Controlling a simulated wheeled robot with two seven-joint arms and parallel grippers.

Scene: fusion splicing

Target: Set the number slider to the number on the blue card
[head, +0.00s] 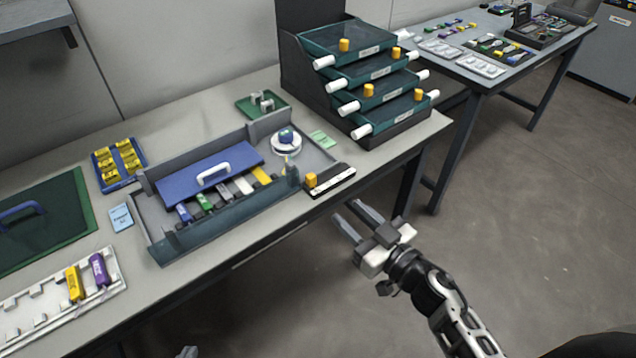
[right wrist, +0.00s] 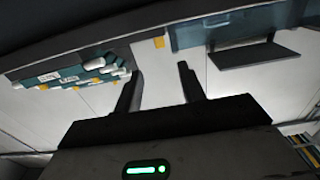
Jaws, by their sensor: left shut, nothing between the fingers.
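The number slider (head: 334,181) is a dark block with a pale scale strip on the table's front edge. Its orange knob (head: 311,180) stands at the left end; the scale numbers are too small to read. The light blue card (head: 121,217) lies left of the grey tray; its print is not legible. My right gripper (head: 347,210) is open and empty, off the table edge, below and right of the slider and apart from it. The right wrist view shows its two fingers apart (right wrist: 160,70). My left gripper (head: 188,352) barely shows at the bottom edge, shut and away from the slider.
A grey tray (head: 190,238) with a blue handled lid (head: 215,170) stands left of the slider. A rack of drawers with orange knobs (head: 365,75) rises behind. A white rack (head: 45,312) holds yellow and purple pieces. Open floor lies right of the table.

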